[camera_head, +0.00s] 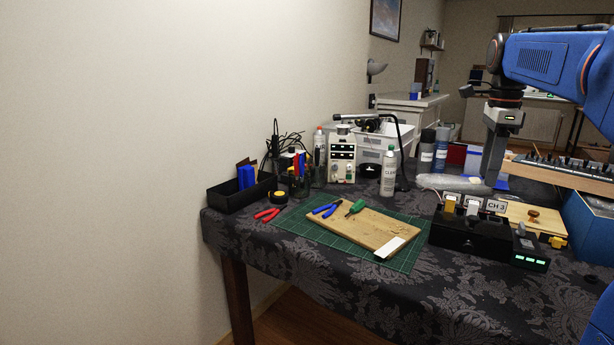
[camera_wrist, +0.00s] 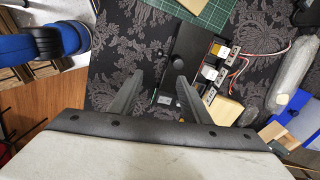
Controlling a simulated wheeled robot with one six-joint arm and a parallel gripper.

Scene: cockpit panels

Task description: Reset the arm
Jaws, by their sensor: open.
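My blue arm reaches in from the right in the head view. My gripper (camera_head: 493,155) points down above the right part of the table. In the wrist view my gripper (camera_wrist: 158,92) shows two dark fingers spread apart with nothing between them. The switch box (camera_wrist: 187,60) also shows past the fingertips in the wrist view. The gripper appears apart from the box.
A green cutting mat (camera_head: 310,233) bears a wooden board (camera_head: 365,228) with tools. A blue box (camera_head: 588,226) is at right. The table's front edge is clear.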

